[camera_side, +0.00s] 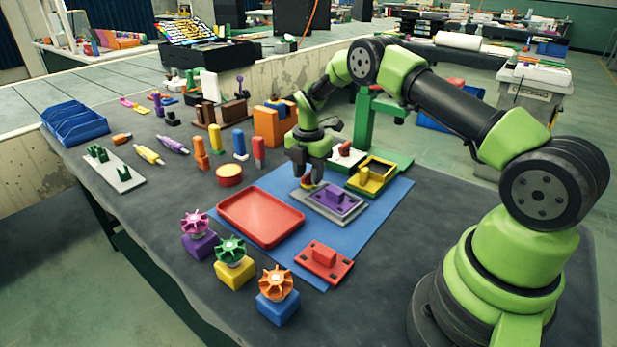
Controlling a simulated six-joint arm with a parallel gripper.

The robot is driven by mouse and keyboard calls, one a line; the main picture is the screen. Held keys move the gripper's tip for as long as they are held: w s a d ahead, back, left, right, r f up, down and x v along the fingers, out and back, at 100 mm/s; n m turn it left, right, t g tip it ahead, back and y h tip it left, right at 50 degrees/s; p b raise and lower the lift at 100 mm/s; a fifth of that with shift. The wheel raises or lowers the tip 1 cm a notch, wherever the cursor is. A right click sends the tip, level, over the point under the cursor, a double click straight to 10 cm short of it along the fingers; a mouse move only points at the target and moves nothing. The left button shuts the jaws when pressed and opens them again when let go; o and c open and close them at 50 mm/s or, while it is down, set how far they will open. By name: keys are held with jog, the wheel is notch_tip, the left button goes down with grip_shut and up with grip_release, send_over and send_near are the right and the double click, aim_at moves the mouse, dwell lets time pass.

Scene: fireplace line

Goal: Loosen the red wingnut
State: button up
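I cannot make out a clear red wingnut. A red plate (341,270) with an upright red block (325,257) on it lies near the front edge of the blue mat (283,187). My gripper (308,181) points down over the back left of a grey base (346,215) that bears a purple plate (325,200). A small orange piece shows at its fingertips. Whether the fingers grip it, or are open, is too small to tell. The red plate is apart from the gripper, nearer the camera.
A red tray (260,240) lies left of the grey base, and a yellow frame (361,186) behind it. Pink (194,223), green (231,250) and orange (275,282) handwheels stand on blocks in front. A blue bin (74,127) and several pegs fill the left and back.

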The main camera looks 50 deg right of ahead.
aim_at(309, 173)
jog(key=shift+r, duration=3.05)
jog(key=shift+r, duration=0.15)
notch_tip(309, 173, up, 10)
jog(key=s+a+r+m+t, duration=0.3)
jog(key=s+a+r+m, duration=0.55)
jog(key=r, duration=0.35)
jog(key=s+a+m+t+y, duration=0.1)
jog(key=s+a+m+t, duration=0.1)
jog(key=s+a+m, duration=0.2)
jog(key=s+a+m+t+y, duration=0.1)
jog(key=s+a+m+t, duration=0.1)
jog(key=s+m, duration=0.8)
jog(key=s+a, duration=0.1)
jog(key=s, duration=0.2)
jog(key=shift+s+a+f+m, duration=0.15)
jog(key=shift+a+f+m, duration=0.1)
jog(key=shift+a+m, duration=0.1)
